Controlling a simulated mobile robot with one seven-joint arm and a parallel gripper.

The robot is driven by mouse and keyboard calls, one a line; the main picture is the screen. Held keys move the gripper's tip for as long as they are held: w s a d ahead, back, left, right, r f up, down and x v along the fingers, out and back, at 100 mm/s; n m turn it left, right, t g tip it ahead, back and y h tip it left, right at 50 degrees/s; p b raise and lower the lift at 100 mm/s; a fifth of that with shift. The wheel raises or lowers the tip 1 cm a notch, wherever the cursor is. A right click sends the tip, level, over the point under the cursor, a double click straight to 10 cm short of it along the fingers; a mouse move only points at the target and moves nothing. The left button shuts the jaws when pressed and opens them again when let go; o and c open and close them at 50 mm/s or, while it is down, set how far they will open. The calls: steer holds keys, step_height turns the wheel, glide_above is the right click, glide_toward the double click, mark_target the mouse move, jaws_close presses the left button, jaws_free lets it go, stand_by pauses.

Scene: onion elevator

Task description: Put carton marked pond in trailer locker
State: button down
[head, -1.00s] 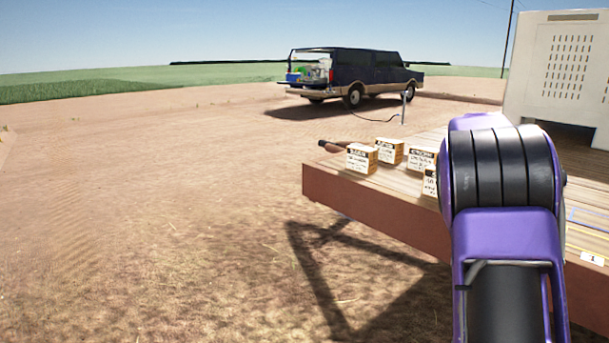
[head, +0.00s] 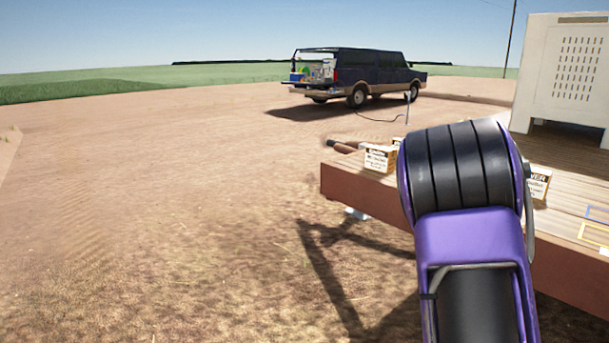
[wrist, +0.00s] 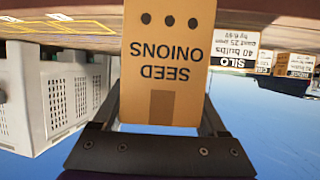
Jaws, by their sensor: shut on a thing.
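My gripper (wrist: 163,118) is shut on a brown carton (wrist: 165,60), seen upside down in the wrist view. Its visible face reads "SEED ONIONS"; no "pond" marking shows on that face. In the head view my own arm hides the gripper and the held carton. A pale box with rows of slots (head: 577,65) stands on the trailer deck at the right, perhaps the locker; it also shows in the wrist view (wrist: 50,105). The wooden trailer deck (head: 565,185) runs behind my arm.
A labelled carton (head: 379,158) stands left of my arm and another (head: 537,185) right of it. The wrist view shows a carton marked "SILO" (wrist: 233,50) and others beside it. Coloured outlines (head: 595,234) mark the deck. A dark vehicle (head: 360,72) is far off; open dirt lies left.

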steer(key=w+a+f+n+t+y+p, duration=0.1)
steer(key=a+f+n+t+y, duration=0.25)
steer(key=a, duration=0.55)
steer(key=w+a+f+n+t+y+p, duration=0.1)
steer(key=a+f+n+t+y, duration=0.2)
steer(key=a, duration=0.6)
steer(key=s+a+f+n+y+p, duration=0.1)
steer(key=s+a+n+y, duration=0.15)
steer(key=a, duration=0.45)
steer(key=s+a+f+n+y, duration=0.1)
steer(key=s+a+n+y, duration=0.15)
steer(key=a, duration=0.45)
steer(key=s+f, duration=0.8)
steer(key=f, duration=0.5)
steer(key=shift+a+f, duration=0.2)
steer(key=shift+f, duration=0.05)
